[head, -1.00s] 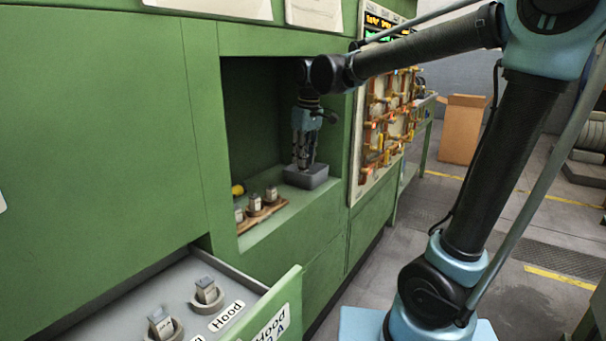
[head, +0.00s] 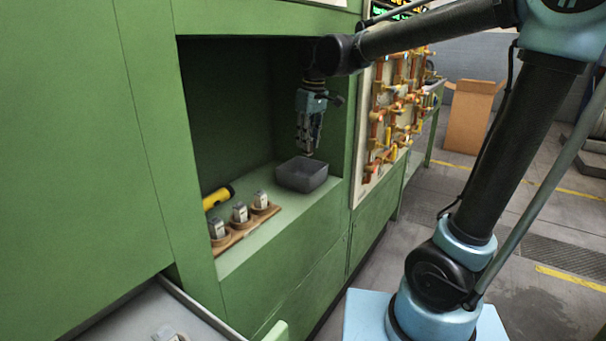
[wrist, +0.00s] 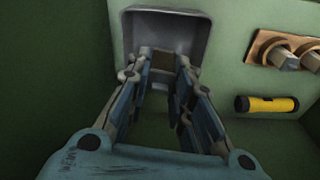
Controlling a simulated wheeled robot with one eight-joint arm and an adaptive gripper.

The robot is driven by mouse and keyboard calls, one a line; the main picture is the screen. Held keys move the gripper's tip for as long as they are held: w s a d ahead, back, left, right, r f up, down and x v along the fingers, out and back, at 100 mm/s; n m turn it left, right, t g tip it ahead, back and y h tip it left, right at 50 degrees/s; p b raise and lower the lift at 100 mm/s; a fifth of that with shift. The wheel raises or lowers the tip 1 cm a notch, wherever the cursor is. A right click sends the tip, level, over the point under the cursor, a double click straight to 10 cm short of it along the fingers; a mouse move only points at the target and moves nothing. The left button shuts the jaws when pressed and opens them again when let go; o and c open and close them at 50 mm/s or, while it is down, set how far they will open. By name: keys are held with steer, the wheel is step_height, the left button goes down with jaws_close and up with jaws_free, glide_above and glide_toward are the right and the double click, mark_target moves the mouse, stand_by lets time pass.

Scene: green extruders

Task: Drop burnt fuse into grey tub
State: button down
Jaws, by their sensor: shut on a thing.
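The grey tub (head: 302,183) stands on the green ledge inside the recess, at its right end. In the wrist view the tub (wrist: 124,42) lies just beyond my fingertips, with its inside visible. In the wrist view my gripper (wrist: 163,62) is shut on a small brownish thing (wrist: 162,62) between the fingertips, which I take for the burnt fuse. It is mostly hidden by the fingers, and I cannot make it out in the head view.
A wooden holder (head: 228,243) with three fuses stands on the ledge left of the tub. A yellow flashlight (head: 217,197) lies behind it. The recess walls are close around my gripper. An open drawer (head: 130,320) juts out at the lower left.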

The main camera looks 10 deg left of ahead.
steer(key=shift+w, duration=0.2)
steer(key=shift+f, duration=3)
steer(key=c, duration=1.3)
jaws_free()
steer(key=shift+c, duration=0.2)
